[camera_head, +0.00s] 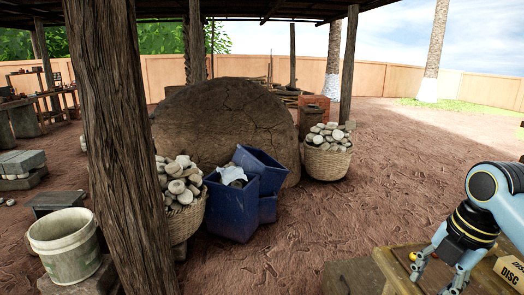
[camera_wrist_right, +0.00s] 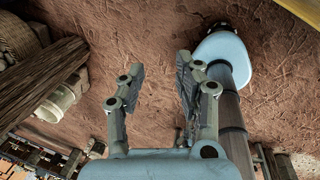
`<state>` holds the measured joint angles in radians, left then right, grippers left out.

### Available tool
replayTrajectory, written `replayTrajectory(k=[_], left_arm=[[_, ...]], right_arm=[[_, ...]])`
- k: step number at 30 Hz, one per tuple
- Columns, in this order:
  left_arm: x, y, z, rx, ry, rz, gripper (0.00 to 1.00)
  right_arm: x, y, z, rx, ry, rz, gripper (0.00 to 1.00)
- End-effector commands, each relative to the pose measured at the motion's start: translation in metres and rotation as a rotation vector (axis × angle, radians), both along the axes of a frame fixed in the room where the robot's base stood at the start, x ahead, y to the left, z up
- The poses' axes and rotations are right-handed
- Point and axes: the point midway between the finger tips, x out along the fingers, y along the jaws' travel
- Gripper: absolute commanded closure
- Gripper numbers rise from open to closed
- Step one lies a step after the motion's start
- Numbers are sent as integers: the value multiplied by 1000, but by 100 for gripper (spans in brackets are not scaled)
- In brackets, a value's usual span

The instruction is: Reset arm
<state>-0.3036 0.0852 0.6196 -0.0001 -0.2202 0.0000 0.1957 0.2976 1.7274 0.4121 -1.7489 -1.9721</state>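My right arm comes in at the lower right of the head view, above a wooden table (camera_head: 388,262). Its gripper (camera_head: 437,277) points down, with the fingers spread near the picture's bottom edge. In the right wrist view the right gripper (camera_wrist_right: 160,70) has its two fingers well apart. Nothing is between them, and bare reddish ground shows behind. My left arm and left gripper are not in either view.
A box marked DISC (camera_head: 510,268) lies on the table beside the right gripper. A wooden post (camera_head: 122,140) stands at left. A clay kiln (camera_head: 225,115), blue bins (camera_head: 232,205), a stone-filled basket (camera_head: 328,162) and a bucket (camera_head: 65,245) stand around. Ground right of centre is clear.

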Motion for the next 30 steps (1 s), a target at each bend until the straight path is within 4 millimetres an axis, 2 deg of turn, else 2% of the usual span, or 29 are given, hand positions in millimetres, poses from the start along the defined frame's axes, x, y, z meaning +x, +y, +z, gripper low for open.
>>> replayTrajectory(k=[1,8,11,14,17,21,23,24,26,27,29,30], left_arm=[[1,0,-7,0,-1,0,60],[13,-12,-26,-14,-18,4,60],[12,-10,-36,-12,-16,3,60],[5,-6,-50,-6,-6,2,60],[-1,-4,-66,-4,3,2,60],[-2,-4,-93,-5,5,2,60],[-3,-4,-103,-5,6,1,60],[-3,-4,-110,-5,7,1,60],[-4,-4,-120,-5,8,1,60],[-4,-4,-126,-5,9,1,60],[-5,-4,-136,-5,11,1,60],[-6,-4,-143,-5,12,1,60]], right_arm=[[-5,1,-13,3,14,0,66],[-36,6,-70,18,109,-12,66],[-53,8,-105,24,159,-26,66],[-74,8,-149,26,211,-68,66],[-100,9,-204,26,267,-149,66],[-155,9,-300,8,346,-347,66],[-180,8,-339,-7,369,-447,66],[-198,7,-363,-19,383,-517,66],[-227,8,-399,-37,399,-625,66],[-248,7,-423,-53,407,-700,66],[-281,7,-457,-76,412,-820,66],[-305,7,-479,-90,411,-906,66]])
